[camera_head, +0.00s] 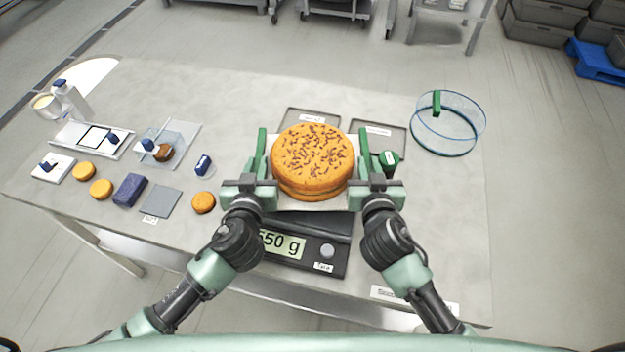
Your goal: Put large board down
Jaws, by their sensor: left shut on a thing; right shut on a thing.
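The large board (310,201) is a pale flat plate, mostly hidden under a round filled cake (311,155) with dark sprinkles on top. My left gripper (261,160) is shut on the board's left side. My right gripper (364,160) is shut on its right side. The board looks level, with the cake in its middle. It is over or just behind the kitchen scale (328,250), whose display ends in "50 g". I cannot tell whether the board touches anything below.
Two dark-framed labelled areas (378,130) lie behind the board. A green-capped item (387,160) is close to my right gripper. A clear blue-rimmed ring (447,125) stands at the right. Small cakes (203,202), a blue block (130,190) and trays fill the left. The right front is mostly clear.

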